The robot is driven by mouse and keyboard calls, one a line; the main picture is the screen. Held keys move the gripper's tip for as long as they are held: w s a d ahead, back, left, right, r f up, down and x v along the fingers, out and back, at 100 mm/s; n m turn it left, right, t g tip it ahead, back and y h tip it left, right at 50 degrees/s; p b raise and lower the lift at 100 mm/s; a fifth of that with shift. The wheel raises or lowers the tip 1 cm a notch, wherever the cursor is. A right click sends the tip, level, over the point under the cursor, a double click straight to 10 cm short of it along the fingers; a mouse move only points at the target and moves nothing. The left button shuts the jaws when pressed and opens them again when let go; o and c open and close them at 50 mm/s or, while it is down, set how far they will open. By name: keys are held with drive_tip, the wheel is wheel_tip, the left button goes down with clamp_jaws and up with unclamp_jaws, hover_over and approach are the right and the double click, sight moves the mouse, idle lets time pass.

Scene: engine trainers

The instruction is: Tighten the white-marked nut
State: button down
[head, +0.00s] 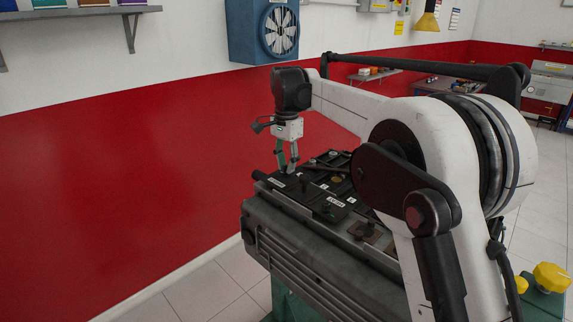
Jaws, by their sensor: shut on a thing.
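My gripper (287,165) points down at the left part of the black top plate of the engine trainer (265,225). Its two fingers are close together, with the tips at or just above the plate. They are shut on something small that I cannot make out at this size. I cannot pick out the white-marked nut for certain; the fingertips and plate fittings there are too small to tell apart. A dark bar-like part (325,168) lies just right of the fingertips. Small white labels (335,203) and dark knobs show on the plate.
My arm's large white links cover the trainer's right side. A red and white wall stands behind, with a blue fan box (264,30) and a shelf (85,12). Yellow knobs (550,277) show at lower right. The floor left of the trainer is clear.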

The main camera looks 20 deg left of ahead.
idle(0.4)
drive_tip(key=c, duration=1.7)
unclamp_jaws()
drive_tip(key=shift+o, duration=0.2)
drive_tip(key=shift+r, duration=0.1)
wheel_tip(320, 180, up, 12)
